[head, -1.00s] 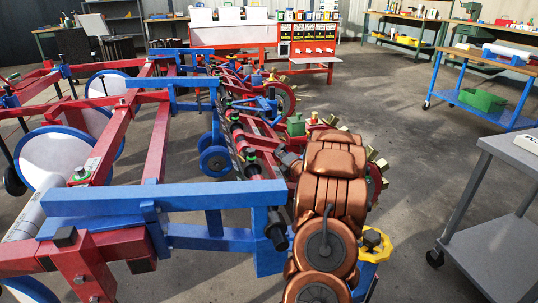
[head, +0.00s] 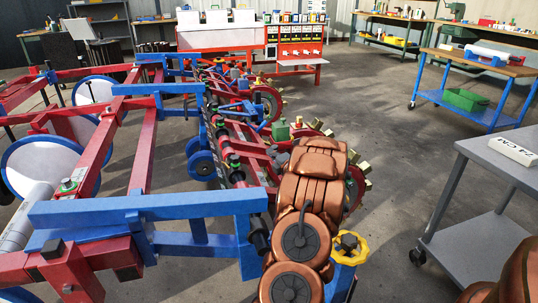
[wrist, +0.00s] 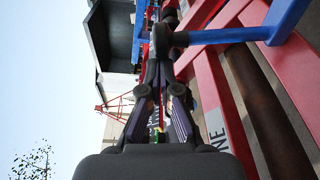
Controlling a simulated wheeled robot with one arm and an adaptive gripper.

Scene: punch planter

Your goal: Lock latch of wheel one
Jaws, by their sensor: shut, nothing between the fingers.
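My gripper shows in the wrist view (wrist: 166,75), with its two dark fingers drawn together and nothing between them. Beyond its fingertips is a blue bar (wrist: 228,35) with a dark round end; I cannot tell whether it is the latch or whether the fingers touch it. In the head view my copper arm reaches over the planter's right side, and the gripper is hidden behind it. The planter (head: 150,208) has red and blue beams. Wheel one and its latch cannot be singled out with certainty.
A yellow knob (head: 349,246) sits right beside my arm. A grey cart (head: 497,165) stands close on the right. A blue-legged workbench (head: 476,66) is farther back. The floor (head: 400,150) between planter and cart is open.

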